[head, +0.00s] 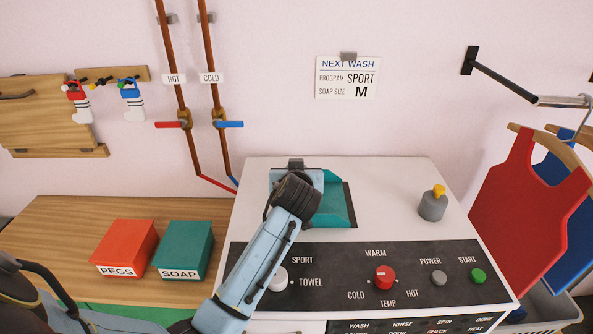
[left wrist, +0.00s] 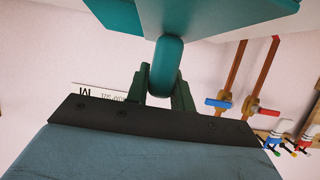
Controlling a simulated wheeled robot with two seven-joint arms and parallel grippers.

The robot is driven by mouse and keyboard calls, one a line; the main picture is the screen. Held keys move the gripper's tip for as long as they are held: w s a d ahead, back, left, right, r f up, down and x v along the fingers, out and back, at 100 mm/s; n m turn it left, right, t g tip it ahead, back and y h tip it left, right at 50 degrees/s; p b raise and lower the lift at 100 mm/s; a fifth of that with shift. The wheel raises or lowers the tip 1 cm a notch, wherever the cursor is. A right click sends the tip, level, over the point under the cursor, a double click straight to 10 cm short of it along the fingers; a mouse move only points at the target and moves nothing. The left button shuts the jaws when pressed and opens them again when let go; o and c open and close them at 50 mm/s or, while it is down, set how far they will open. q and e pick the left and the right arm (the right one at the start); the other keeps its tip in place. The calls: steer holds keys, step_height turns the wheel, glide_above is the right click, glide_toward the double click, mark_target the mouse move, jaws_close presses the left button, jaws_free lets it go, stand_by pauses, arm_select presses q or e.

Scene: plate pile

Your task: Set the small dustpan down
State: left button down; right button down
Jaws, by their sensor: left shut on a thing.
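The small teal dustpan (head: 338,206) shows on or just above the white washer top, partly behind my left arm; I cannot tell whether it touches the surface. A dark patch or mat edge shows along its right side. In the left wrist view my left gripper (left wrist: 166,96) is shut on the dustpan's rounded handle (left wrist: 167,62), with the pan (left wrist: 205,14) beyond it at the top. In the head view my arm hides the fingers and handle. My right gripper is not in view.
Knobs and buttons line the front panel (head: 330,283). Red PEGS (head: 125,246) and teal SOAP (head: 184,248) boxes stand left. Red and blue taps (head: 228,124) are on the wall.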

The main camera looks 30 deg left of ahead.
arm_select(q)
steer(key=shift+f, duration=0.1)
steer(key=c, duration=1.2)
jaws_free()
